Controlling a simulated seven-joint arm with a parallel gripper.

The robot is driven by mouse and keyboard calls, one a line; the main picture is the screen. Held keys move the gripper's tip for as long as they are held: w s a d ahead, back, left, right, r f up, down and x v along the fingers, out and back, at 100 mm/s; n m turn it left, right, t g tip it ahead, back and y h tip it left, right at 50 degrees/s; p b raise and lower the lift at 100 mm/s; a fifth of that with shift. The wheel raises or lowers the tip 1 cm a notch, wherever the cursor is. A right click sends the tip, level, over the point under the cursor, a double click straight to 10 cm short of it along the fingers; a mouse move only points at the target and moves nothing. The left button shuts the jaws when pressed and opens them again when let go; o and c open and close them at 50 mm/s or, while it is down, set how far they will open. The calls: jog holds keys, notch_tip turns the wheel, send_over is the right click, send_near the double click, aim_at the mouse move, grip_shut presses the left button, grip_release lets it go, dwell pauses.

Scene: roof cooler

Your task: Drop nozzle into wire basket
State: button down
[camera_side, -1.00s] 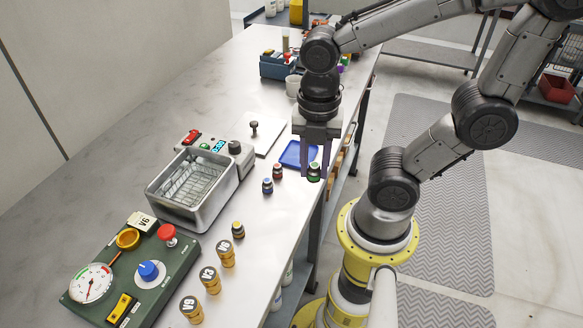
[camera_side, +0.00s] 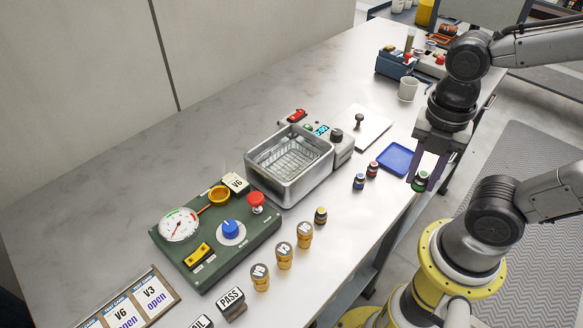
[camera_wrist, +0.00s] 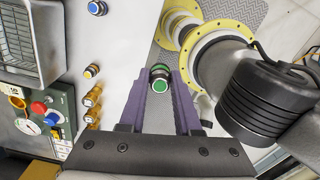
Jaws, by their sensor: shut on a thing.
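My gripper (camera_side: 422,178) is at the right edge of the bench, pointing down, shut on a small dark nozzle with a green top (camera_side: 420,183). The wrist view shows this green-topped nozzle (camera_wrist: 158,86) between the purple fingertips. I cannot tell whether it touches the bench. The wire basket (camera_side: 290,160) sits inside the open metal tank of the cleaner, left of my gripper and well apart from it. Part of the basket also shows at the upper left of the wrist view (camera_wrist: 30,42).
Red-topped (camera_side: 372,169), blue-topped (camera_side: 359,181) and yellow-topped (camera_side: 320,215) nozzles stand between gripper and tank. A blue tray (camera_side: 396,158) lies behind them. A green gauge panel (camera_side: 205,262) and brass valve pieces (camera_side: 284,255) are nearer.

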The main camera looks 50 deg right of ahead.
jog(key=w+a+r, duration=0.1)
jog(key=w+r, duration=0.1)
jog(key=w, duration=1)
jog(key=w+a+r, duration=0.2)
jog(key=w+r, duration=0.1)
jog(key=w, duration=0.9)
jog(key=shift+w+a+f, duration=0.1)
jog(key=shift+w+f, duration=0.45)
jog(key=shift+f, duration=1.25)
jog(key=shift+w+d+f, duration=0.1)
jog(key=shift+w+f, duration=0.45)
jog(key=shift+f, duration=1.25)
jog(key=shift+w+a+f, duration=0.1)
jog(key=shift+w+f, duration=0.45)
jog(key=shift+f, duration=1.25)
jog(key=c, duration=0.5)
grip_release()
